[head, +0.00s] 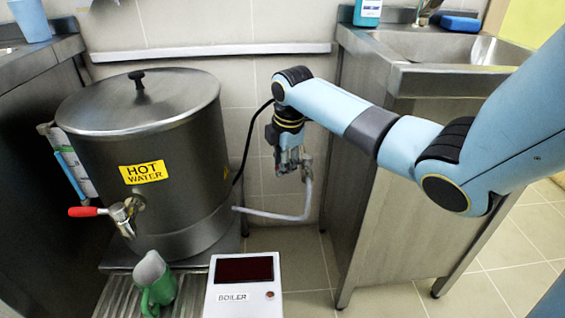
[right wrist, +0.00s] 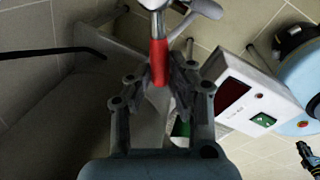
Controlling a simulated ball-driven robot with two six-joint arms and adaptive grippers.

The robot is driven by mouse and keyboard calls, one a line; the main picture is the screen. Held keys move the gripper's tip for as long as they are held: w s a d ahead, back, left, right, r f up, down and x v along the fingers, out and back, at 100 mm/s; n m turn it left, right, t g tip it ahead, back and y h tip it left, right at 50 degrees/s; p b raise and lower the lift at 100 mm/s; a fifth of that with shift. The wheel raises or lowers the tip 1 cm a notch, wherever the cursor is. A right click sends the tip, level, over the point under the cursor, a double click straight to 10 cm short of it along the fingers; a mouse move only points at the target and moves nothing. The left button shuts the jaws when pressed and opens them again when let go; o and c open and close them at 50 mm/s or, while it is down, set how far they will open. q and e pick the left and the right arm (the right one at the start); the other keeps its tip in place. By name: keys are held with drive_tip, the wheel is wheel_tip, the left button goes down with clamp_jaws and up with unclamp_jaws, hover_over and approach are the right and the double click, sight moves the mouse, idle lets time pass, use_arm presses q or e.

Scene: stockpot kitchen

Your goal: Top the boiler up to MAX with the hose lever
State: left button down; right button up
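The steel boiler (head: 150,140) stands at left with its lid on and a "HOT WATER" label. A sight gauge (head: 72,165) with some blue in it runs down its left side; its level and any MAX mark are not readable. A pale hose (head: 290,215) runs from the boiler's lower right towards my right gripper (head: 290,166). In the right wrist view, the gripper (right wrist: 162,85) is shut on the red hose lever (right wrist: 158,62), below a metal valve. What looks like my left gripper (right wrist: 308,160) is small and dark at that view's right edge.
A red-handled tap (head: 100,212) sits on the boiler's front, above a green jug (head: 158,285). A white "BOILER" box (head: 244,300) with a dark display stands in front. A steel sink unit (head: 385,120) is close right of my right gripper.

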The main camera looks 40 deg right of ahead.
use_arm(q)
drive_tip(key=shift+s, duration=0.1)
use_arm(e)
clamp_jaws()
